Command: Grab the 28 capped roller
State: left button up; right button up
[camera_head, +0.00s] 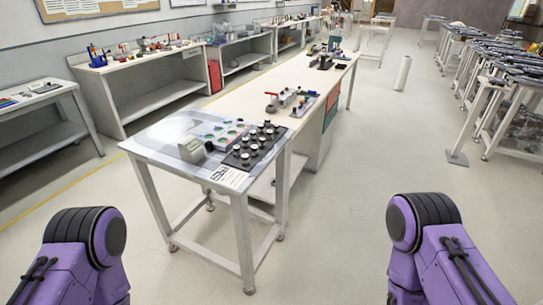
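A metal-legged table (150,150) stands ahead of me. On it a black tray (232,161) holds several small upright round pieces with pale tops (253,147), which look like capped rollers. Any numbers on them are too small to read, so I cannot tell which is 28. A small dark round piece (209,146) is beside a grey-green block (191,149), to the left of the tray. Purple links of both my arms show at the lower left and lower right. Neither gripper is in view.
A pale board with green spots (222,131) lies behind the tray. A long bench (262,86) with tools (291,101) extends behind the table. A white cylinder (402,73) stands on the floor. Workbenches line the left and right. The floor (340,220) before me is clear.

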aim_at(270, 137)
jog(key=u, duration=0.65)
jog(key=k, duration=0.15)
jog(key=z, duration=1.8)
jog(key=i, duration=1.45)
jog(key=u, duration=0.75)
